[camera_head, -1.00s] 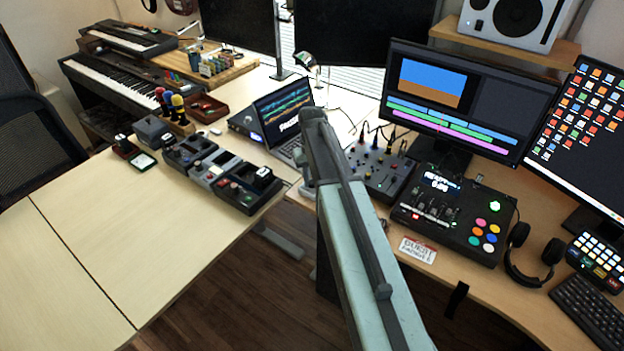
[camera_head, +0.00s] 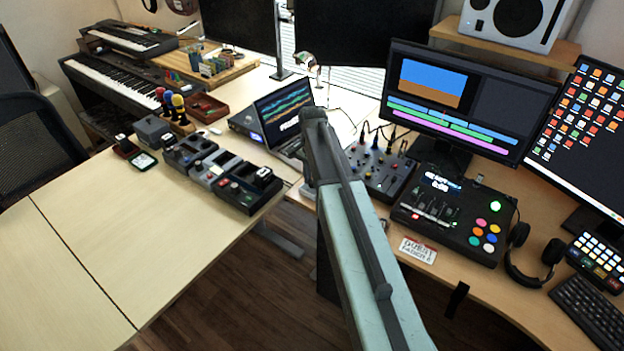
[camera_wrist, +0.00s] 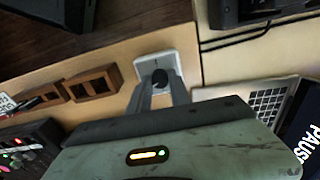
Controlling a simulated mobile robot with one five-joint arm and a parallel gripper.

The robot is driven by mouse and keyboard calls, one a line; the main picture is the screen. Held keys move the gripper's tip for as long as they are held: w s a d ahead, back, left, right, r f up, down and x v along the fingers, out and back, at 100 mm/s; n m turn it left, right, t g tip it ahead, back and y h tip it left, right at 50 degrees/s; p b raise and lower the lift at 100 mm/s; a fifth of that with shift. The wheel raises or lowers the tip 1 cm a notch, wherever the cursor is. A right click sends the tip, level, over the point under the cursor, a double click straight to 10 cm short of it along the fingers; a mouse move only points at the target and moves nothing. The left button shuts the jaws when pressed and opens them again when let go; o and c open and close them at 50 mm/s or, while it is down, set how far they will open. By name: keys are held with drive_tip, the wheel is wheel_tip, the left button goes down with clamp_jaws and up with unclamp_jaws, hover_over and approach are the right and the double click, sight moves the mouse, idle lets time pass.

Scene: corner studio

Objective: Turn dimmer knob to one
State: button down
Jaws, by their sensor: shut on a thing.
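The dimmer shows in the wrist view as a white square plate (camera_wrist: 183,60) on the wooden desk, with a round black knob (camera_wrist: 160,76) on it. My gripper (camera_wrist: 160,84) comes from below in that view, its two grey fingers on either side of the knob and shut on it. No mark or number can be read on the knob, so its setting cannot be told. In the head view my arm reaches toward the desk corner, and it hides the knob and most of the gripper.
An open laptop (camera_head: 283,112) stands close to the arm's end, and a mixer (camera_head: 380,168) is just right of it. Two wooden boxes (camera_wrist: 92,84) lie beside the plate. Pedals (camera_head: 218,170) fill the left desk's edge; the left desk's front (camera_head: 125,235) is clear.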

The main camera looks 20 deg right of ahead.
sight(312, 182)
drive_tip(key=shift+a+m, duration=0.1)
drive_tip(key=shift+m, duration=1.8)
drive_tip(key=c, duration=1.2)
unclamp_jaws()
drive_tip(key=shift+r, duration=0.1)
wheel_tip(312, 182, up, 8)
drive_tip(key=p, duration=0.8)
drive_tip(key=shift+f, duration=0.2)
